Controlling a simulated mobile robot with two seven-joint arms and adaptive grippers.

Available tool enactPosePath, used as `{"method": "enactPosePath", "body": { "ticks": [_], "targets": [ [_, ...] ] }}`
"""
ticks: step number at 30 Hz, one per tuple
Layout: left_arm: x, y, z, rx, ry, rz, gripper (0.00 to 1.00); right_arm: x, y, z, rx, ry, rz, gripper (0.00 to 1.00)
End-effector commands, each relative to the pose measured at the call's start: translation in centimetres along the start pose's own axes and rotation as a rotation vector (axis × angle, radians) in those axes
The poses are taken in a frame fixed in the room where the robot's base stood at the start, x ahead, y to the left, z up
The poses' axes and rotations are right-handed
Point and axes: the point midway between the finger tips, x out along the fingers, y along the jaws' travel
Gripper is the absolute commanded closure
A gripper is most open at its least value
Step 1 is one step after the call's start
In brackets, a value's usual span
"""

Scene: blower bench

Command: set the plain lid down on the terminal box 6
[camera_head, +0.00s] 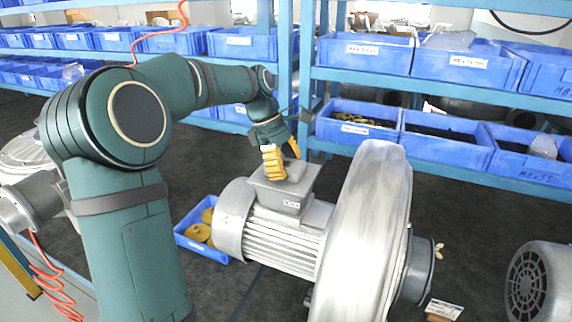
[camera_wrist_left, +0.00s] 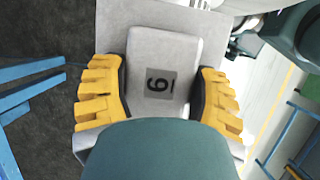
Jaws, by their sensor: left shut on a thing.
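The plain lid (camera_head: 296,172) is grey, with a raised block on top bearing a 6 label; it also shows in the left wrist view (camera_wrist_left: 165,52). My left gripper (camera_head: 281,160) is shut on the raised block, with yellow fingers on both sides (camera_wrist_left: 162,95). The terminal box 6 (camera_head: 275,198) is a grey box on top of the blower's motor, with a small label on its side. The lid is over the box top; I cannot tell whether a small gap lies between them. My right gripper is in neither view.
The silver blower (camera_head: 375,200) has a large round housing right of the box. A blue bin (camera_head: 204,248) with yellow parts stands left of the motor. Blue shelves (camera_head: 440,86) with bins run behind. Another motor (camera_head: 540,285) is at lower right.

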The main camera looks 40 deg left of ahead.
Motion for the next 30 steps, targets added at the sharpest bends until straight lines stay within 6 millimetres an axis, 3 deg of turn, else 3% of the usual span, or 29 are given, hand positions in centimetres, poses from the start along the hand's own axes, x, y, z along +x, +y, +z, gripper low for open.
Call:
{"method": "enactPosePath", "body": {
  "ticks": [4,5,7,8,16,20,30],
  "targets": [
    [0.1,0.0,0.0,0.000,0.000,0.000,0.78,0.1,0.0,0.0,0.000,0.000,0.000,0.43],
    [0.1,0.0,0.0,0.000,0.000,0.000,0.30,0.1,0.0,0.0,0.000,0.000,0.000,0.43],
    [0.1,0.0,0.0,0.000,0.000,0.000,0.05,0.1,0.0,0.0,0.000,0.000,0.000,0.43],
    [0.1,0.0,0.0,0.000,0.000,0.000,0.00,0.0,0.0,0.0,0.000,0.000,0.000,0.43],
    [0.0,0.0,-0.1,0.000,0.000,0.000,0.00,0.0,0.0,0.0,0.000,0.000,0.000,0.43],
    [-1.1,0.1,-0.1,0.000,0.001,0.003,0.00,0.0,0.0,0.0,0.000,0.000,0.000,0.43],
    [-7.9,0.1,0.0,0.001,0.000,0.004,0.00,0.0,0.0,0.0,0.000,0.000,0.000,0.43]
  ]
}}
